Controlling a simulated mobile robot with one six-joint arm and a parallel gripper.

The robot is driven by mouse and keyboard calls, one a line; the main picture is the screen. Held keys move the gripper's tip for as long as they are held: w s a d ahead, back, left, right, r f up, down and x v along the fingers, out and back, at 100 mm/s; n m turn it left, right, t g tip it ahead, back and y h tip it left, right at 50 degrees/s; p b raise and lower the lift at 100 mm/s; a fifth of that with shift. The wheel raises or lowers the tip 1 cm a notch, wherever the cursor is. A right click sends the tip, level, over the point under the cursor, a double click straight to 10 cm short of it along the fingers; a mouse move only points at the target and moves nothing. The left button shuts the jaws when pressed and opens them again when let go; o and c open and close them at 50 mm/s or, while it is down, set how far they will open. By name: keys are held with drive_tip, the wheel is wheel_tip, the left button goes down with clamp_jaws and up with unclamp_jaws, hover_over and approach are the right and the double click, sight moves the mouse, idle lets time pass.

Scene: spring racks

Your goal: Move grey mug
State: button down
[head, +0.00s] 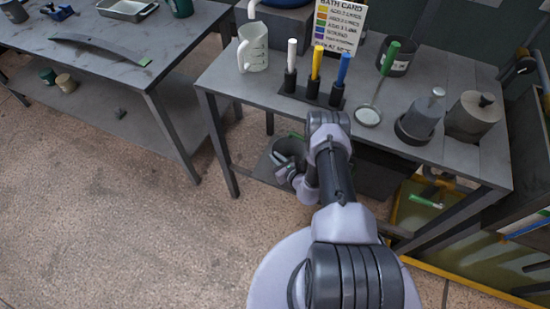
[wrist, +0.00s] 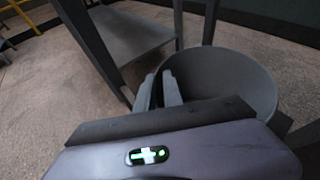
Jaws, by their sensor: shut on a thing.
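The grey mug (wrist: 235,72) fills the right of the wrist view, its round open mouth facing up toward the camera. My gripper (wrist: 167,82) is shut on the near-left part of its wall, at the rim. In the head view the mug (head: 289,147) shows small and dark under the right table's front edge, partly hidden by my arm and gripper (head: 284,167). I cannot tell whether its base touches the lower shelf.
Table legs stand close to the mug. A second table (head: 130,70) is at left; open floor lies between.

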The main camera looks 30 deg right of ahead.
drive_tip(key=c, duration=1.4)
unclamp_jaws()
drive_tip(key=shift+f, duration=0.1)
drive_tip(key=shift+r, duration=0.4)
wheel_tip(320, 180, up, 4)
drive_tip(key=p, duration=0.3)
drive_tip(key=shift+f, duration=0.25)
drive_tip(key=s+a+p, duration=0.1)
drive_tip(key=s+p, duration=0.1)
drive_tip(key=s, duration=0.3)
drive_tip(key=s+a+p, duration=0.1)
drive_tip(key=s+p, duration=0.1)
drive_tip(key=s, duration=0.3)
drive_tip(key=s+a+p, duration=0.2)
drive_tip(key=s+p, duration=0.1)
drive_tip(key=s, duration=0.2)
drive_tip(key=shift+s+a+r, duration=0.1)
drive_tip(key=shift+s+r, duration=0.15)
drive_tip(key=shift+r, duration=0.1)
